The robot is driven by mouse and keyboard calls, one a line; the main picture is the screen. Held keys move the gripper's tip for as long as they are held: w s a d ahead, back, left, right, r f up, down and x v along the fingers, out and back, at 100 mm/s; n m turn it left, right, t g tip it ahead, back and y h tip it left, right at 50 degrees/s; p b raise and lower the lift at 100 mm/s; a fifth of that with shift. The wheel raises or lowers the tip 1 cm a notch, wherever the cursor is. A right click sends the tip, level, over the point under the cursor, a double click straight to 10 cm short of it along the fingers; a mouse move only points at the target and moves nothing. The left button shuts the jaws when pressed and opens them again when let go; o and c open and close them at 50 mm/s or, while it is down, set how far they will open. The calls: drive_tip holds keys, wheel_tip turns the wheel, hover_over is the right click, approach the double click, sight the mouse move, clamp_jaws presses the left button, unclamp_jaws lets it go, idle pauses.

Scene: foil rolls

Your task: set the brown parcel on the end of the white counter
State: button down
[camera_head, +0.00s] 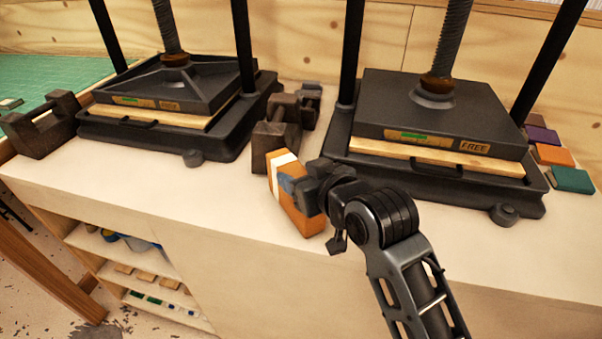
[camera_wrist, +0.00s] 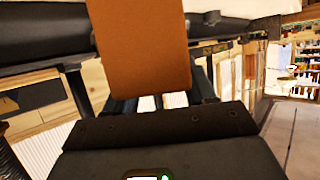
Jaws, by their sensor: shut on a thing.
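The brown parcel (camera_head: 307,221) is orange-brown with a white band and shows at the middle of the head view. My gripper (camera_head: 303,190) is shut on it from the right. The parcel is tilted and appears close to the counter top; I cannot tell whether it touches. In the wrist view the parcel (camera_wrist: 145,50) fills the upper middle as a brown face, with the fingers partly hidden behind it. The white counter (camera_head: 180,190) is a long pale top running across the head view below the presses.
Two black screw presses stand on the counter, one at left (camera_head: 170,95) and one at right (camera_head: 440,130). Dark metal weights (camera_head: 277,135) sit between them, just behind the parcel. Small coloured books (camera_head: 555,155) lie at the far right. The counter's front strip at left is bare.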

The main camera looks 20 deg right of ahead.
idle(0.3)
drive_tip(key=shift+c, duration=1.8)
unclamp_jaws()
drive_tip(key=shift+f, duration=0.15)
drive_tip(key=b+v, duration=0.1)
drive_tip(key=v, duration=1.1)
